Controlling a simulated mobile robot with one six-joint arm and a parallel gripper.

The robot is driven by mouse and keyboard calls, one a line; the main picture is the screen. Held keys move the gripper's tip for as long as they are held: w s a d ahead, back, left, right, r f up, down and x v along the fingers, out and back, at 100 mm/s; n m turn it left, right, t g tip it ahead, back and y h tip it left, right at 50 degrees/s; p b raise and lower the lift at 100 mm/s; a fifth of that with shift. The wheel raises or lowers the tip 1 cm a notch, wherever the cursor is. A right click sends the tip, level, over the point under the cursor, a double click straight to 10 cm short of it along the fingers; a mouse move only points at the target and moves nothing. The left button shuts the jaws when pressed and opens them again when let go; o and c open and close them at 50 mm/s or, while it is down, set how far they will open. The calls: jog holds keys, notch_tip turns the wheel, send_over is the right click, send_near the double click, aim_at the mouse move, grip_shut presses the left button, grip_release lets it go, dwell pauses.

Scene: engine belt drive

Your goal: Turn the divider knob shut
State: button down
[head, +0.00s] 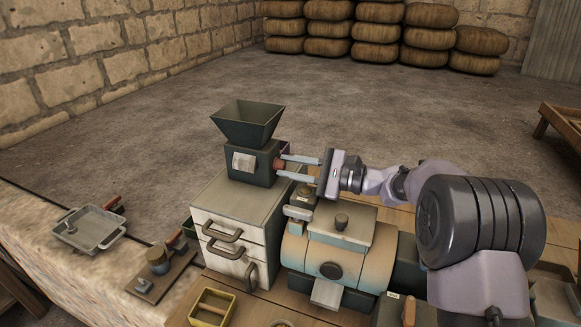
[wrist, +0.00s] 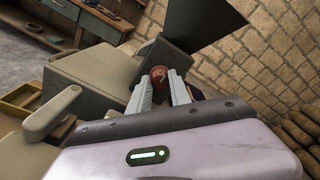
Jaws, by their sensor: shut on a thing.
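The divider knob (head: 279,165) is a small reddish-brown knob on the right side of a dark green box with a hopper (head: 248,122) on top. The box stands on a pale drawer cabinet (head: 236,205). My gripper (head: 284,164) reaches in from the right, its two pale fingers shut on the knob. In the wrist view the knob (wrist: 159,76) shows as a round reddish end between the fingertips (wrist: 162,80). The fingers partly hide it in both views.
Right of the cabinet stands a rounded machine (head: 325,250) with a lidded top, below my arm. A grey tray (head: 89,228) lies on the stone ledge at left. A yellow box (head: 212,308) sits in front. Stacked sacks (head: 376,32) line the back wall.

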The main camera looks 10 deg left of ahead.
jog(key=c, duration=1.2)
grip_release()
jog(key=shift+d, duration=0.1)
jog(key=d+p, duration=0.1)
jog(key=d, duration=0.4)
jog(key=s+d+p, duration=0.1)
jog(key=d+p, duration=0.1)
jog(key=d, duration=0.4)
jog(key=s+d+p, duration=0.1)
jog(key=d+p, duration=0.1)
jog(key=d, duration=0.4)
jog(key=shift+s+r, duration=0.2)
jog(key=shift+r, duration=0.1)
